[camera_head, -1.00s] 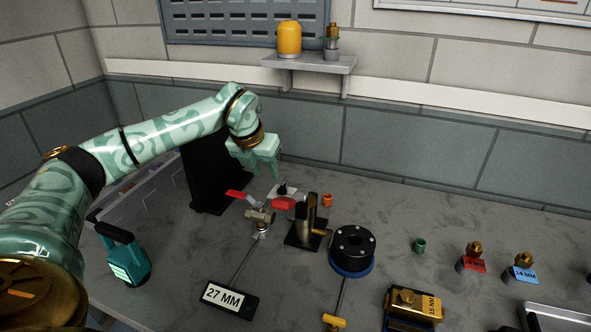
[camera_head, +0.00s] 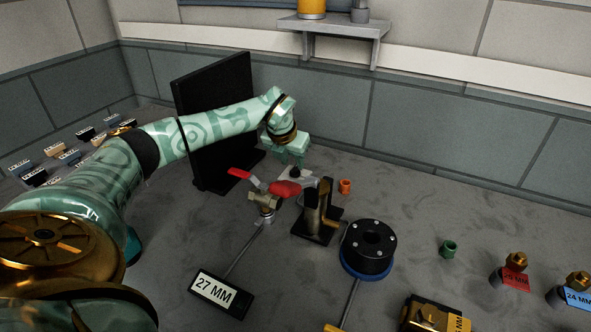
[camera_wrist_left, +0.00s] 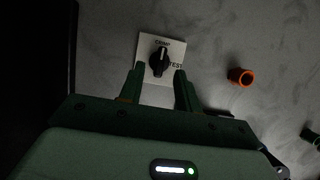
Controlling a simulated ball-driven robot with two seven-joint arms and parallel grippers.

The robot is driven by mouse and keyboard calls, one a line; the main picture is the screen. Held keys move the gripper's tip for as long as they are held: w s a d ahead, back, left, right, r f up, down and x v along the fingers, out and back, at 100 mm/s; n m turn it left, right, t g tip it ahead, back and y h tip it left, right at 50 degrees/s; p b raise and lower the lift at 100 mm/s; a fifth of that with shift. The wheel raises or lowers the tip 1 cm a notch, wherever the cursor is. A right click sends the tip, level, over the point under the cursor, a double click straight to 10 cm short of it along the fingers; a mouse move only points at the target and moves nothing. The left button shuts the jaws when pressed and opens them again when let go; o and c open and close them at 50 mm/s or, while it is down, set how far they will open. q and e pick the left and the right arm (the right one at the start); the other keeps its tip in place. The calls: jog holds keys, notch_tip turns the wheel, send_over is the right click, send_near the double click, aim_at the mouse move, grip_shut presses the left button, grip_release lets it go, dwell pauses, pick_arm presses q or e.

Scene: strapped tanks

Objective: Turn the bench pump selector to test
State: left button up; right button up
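The pump selector is a black knob (camera_wrist_left: 159,62) on a white plate (camera_wrist_left: 147,45) lettered CRIMP at the top and TEST at the right. The knob's pale mark points up, towards CRIMP. In the head view the knob (camera_head: 294,173) shows small behind the red-handled valve. My left gripper (camera_wrist_left: 159,78) is open, its two fingers apart on the left and right of the knob's near side, with nothing between them clearly gripped. In the head view the left gripper (camera_head: 291,160) hangs just above the plate. I cannot tell whether it touches. My right gripper is not in view.
A valve with red handles (camera_head: 262,196) and a dark bracket (camera_head: 318,215) stand close in front of the selector. An orange fitting (camera_head: 345,186) lies to its right. A black panel (camera_head: 215,100) rises to the left. A black round unit (camera_head: 369,246) stands nearer.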

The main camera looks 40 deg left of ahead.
aim_at(294, 168)
pick_arm(q)
jog(key=shift+b+x, duration=0.35)
jog(key=shift+x, duration=1.2)
grip_shut()
